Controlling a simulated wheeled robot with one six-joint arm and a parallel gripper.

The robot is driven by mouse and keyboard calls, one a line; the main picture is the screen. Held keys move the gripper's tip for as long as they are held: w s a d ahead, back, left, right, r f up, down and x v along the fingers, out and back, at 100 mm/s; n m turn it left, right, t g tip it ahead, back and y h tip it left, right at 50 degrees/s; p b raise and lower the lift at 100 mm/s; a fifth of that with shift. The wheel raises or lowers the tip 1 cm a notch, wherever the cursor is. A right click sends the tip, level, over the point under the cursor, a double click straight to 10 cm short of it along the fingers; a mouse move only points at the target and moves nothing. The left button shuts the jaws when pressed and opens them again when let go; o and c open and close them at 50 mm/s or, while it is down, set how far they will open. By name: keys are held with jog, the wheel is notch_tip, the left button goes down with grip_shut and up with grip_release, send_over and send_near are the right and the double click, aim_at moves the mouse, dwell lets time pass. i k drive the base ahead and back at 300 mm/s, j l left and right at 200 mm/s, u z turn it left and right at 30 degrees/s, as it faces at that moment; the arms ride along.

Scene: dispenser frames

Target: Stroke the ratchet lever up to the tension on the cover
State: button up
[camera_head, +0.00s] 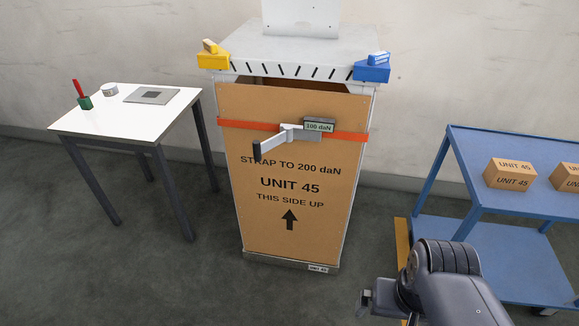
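The brown cover (290,232) stands upright on the front of the cabinet and reads "STRAP TO 200 daN", "UNIT 45", "THIS SIDE UP" above an up arrow. An orange strap (245,124) runs across its upper part. The ratchet (290,133) sits on the strap, and its grey lever (271,145) sticks out to the lower left, ending in a black grip (257,151). The tension display (319,126) beside it appears to read 100 daN. My gripper (367,300) is low at the right, well below and right of the lever and apart from it. Its fingers are too unclear to judge.
A white table (125,118) at left holds a green cup with a red item, a small round container and a grey plate. Yellow (213,61) and blue (372,72) blocks sit at the cabinet's top corners. A blue cart (520,150) with cartons stands at right.

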aim_at(259, 148)
jog(key=i+j+u, duration=0.35)
jog(key=i+j, duration=0.4)
